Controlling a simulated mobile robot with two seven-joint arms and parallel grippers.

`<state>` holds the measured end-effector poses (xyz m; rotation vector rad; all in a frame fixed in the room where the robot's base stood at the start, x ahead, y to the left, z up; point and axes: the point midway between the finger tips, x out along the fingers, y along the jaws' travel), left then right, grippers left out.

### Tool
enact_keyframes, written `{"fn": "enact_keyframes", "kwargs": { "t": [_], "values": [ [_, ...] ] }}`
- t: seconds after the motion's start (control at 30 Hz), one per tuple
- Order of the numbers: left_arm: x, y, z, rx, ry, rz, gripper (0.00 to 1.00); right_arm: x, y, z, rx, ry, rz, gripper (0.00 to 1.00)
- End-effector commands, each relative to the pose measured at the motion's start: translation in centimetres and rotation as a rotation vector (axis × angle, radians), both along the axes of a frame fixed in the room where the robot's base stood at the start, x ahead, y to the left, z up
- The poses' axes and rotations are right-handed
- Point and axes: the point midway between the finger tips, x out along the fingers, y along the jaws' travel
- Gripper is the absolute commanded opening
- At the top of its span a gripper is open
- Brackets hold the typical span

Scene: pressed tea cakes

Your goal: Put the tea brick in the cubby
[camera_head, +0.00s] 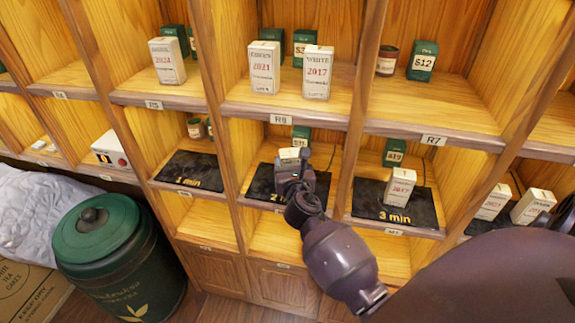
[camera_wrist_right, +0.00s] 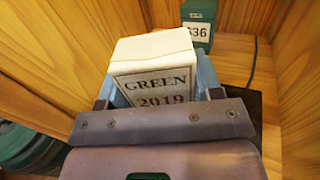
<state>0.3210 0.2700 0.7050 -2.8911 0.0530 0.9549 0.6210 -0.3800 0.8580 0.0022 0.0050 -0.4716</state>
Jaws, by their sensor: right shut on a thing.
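A white tea brick labelled GREEN 2019 (camera_wrist_right: 150,55) stands between the fingers of my right gripper (camera_wrist_right: 160,105), which is shut on it. In the head view the gripper (camera_head: 293,172) reaches into the middle cubby, over the dark mat (camera_head: 259,186) marked with a 2. The brick's pale top (camera_head: 289,153) shows just behind the gripper. Its lower part is hidden, so I cannot tell whether it touches the mat. My left gripper is not in view.
A green box (camera_wrist_right: 199,22) stands behind the brick, close to the cubby's wooden wall (camera_wrist_right: 295,75). The left cubby holds a "1 min" mat (camera_head: 190,171); the right one holds a "3 min" mat (camera_head: 365,200) with a white brick (camera_head: 400,186). A green canister (camera_head: 115,250) stands at lower left.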

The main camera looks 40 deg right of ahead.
Motion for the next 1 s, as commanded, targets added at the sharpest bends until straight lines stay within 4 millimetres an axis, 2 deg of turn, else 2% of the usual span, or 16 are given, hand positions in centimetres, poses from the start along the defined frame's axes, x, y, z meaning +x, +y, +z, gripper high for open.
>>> {"fn": "enact_keyframes", "kwargs": {
  "t": [0.27, 0.8, 0.83, 0.97, 1.0],
  "values": [
    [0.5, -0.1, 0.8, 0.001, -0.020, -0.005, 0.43, 0.0, 0.0, 0.0, -0.002, -0.004, 0.001, 0.32],
    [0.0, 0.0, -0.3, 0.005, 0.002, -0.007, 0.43, 0.0, 0.0, -1.3, -0.001, -0.003, 0.001, 0.32],
    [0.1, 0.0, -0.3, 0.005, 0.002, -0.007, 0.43, 0.0, 0.0, -1.2, -0.001, -0.003, 0.001, 0.64],
    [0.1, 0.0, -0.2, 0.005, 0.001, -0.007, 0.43, 0.0, 0.0, -1.2, -0.001, -0.003, 0.001, 0.84],
    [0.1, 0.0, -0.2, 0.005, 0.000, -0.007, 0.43, 0.0, 0.0, -1.2, -0.001, -0.003, 0.001, 0.85]
  ]
}}
